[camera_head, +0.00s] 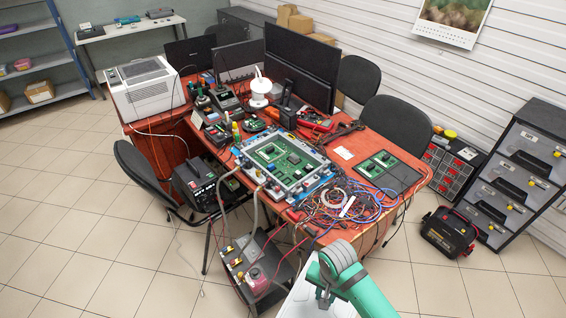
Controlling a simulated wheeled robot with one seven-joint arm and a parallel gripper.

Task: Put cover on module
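The module appears to be the framed green circuit board (284,164) lying on the red desk. It has a light grey frame with blue fittings, and hoses run to its near edge. I cannot surely tell which thing is the cover. A dark flat panel with green boards (392,172) lies to the right of the module, apart from it. My green and grey arm is at the bottom. My gripper (325,296) is small and partly hidden there, below the desk's near edge and well away from the module. I cannot see whether it holds anything.
A low stand with pumps or bottles (252,265) is below the desk's near edge. Monitors (302,65) and tools fill the desk's back. Floor at the lower left is open.

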